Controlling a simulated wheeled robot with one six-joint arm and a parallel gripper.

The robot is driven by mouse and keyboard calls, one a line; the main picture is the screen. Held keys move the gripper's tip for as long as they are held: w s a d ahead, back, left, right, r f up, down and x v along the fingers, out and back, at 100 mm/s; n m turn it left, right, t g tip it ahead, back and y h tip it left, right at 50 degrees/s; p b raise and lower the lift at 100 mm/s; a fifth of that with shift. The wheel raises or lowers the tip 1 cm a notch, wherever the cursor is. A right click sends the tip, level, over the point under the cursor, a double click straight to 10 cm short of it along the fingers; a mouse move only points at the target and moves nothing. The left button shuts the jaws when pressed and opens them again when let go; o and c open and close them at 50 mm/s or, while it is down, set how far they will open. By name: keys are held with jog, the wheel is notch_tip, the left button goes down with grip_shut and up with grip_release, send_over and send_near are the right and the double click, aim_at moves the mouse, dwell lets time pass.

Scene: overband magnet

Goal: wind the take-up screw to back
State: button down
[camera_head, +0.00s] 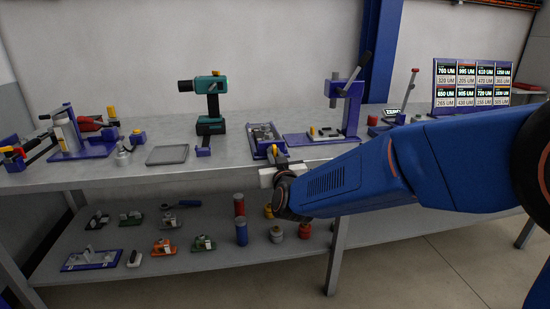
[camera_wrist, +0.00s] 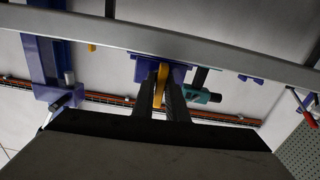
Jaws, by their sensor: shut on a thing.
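My gripper (camera_head: 278,163) is at the front edge of the bench, just in front of a small blue fixture (camera_head: 262,134) with grey parts on top. In the wrist view its two dark fingers (camera_wrist: 161,98) are closed around a narrow yellow piece (camera_wrist: 161,73), which looks like the handle of the take-up screw. The yellow piece stands out in front of the blue fixture body, which shows behind the fingers in the wrist view (camera_wrist: 143,70). The screw's thread and its end position are hidden, so I cannot tell how far it is wound.
A teal drill (camera_head: 209,103) stands behind left, with a grey tray (camera_head: 167,154) nearer. A blue press (camera_head: 352,105) stands right of the fixture. A display board (camera_head: 472,85) is at far right. The lower shelf (camera_head: 190,262) holds cans and small parts beneath my arm.

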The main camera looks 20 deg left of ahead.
jog(key=n, duration=0.4)
jog(key=shift+n, duration=0.4)
jog(key=n, duration=0.2)
jog(key=shift+n, duration=1.2)
jog(key=n, duration=0.4)
jog(key=shift+n, duration=0.4)
jog(key=n, duration=0.4)
jog(key=shift+n, duration=0.4)
